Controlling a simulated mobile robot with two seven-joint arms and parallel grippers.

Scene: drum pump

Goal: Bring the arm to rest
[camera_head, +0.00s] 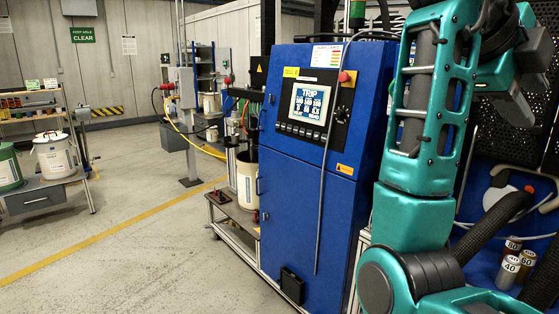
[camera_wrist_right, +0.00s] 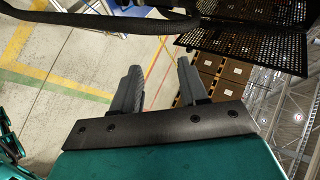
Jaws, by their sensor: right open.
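My right arm (camera_head: 420,220) rises in front of the right side of the head view, its teal links partly covering the blue cabinet (camera_head: 313,170). The fingers of my right gripper (camera_wrist_right: 158,86) show in the right wrist view. They are apart, with nothing between them and bare floor showing in the gap. I cannot make out its fingertips clearly in the head view. My left gripper is in neither view.
The cabinet has a lit screen (camera_head: 310,103) reading TRIP. A black mesh panel (camera_wrist_right: 250,40) is near the right gripper.

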